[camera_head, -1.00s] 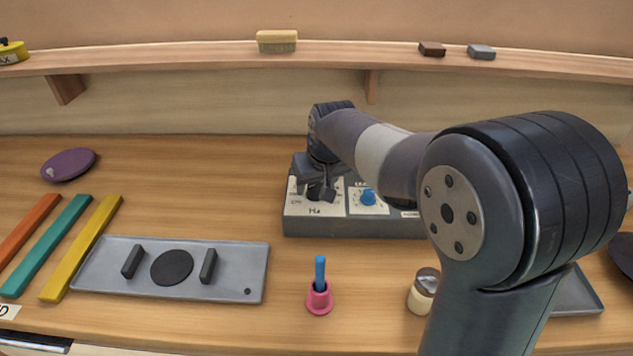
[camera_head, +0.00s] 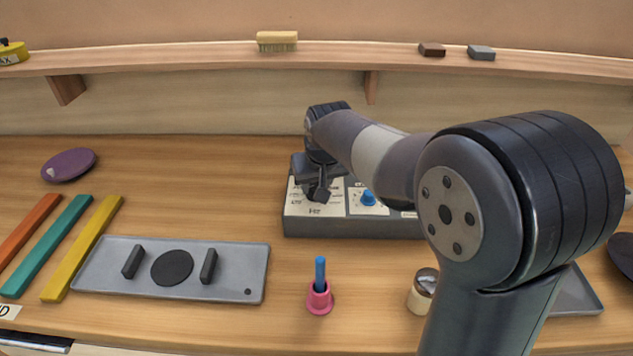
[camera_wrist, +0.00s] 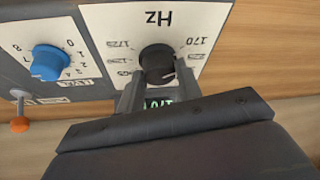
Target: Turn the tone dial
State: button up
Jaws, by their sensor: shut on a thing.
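The tone dial (camera_wrist: 158,64) is a black knob with a pale pointer mark, on a white panel marked "Hz" with numbers around it. It sits on the left part of a grey box (camera_head: 330,228). My gripper (camera_wrist: 155,80) is shut on the dial, one finger on each side of it, and the wrist view shows the panel upside down. In the head view my gripper (camera_head: 318,190) covers the dial. A green-lit display (camera_wrist: 157,103) is partly hidden behind my gripper in the wrist view.
A blue knob (camera_head: 367,198) is beside the dial on the same box. A small orange-tipped lever (camera_wrist: 19,123) is near it. A pink holder (camera_head: 320,302) with a blue stick, a jar (camera_head: 422,291) and a grey tray (camera_head: 225,257) stand in front.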

jog(key=shift+a+m+h, duration=0.15)
jog(key=shift+m+h, duration=0.75)
jog(key=shift+m, duration=1.5)
jog(key=o, duration=1)
jog(key=shift+c, duration=0.2)
jog(key=v, duration=1)
jog(key=shift+s+r, duration=0.25)
jog(key=shift+r, duration=0.1)
jog(key=shift+a, duration=0.1)
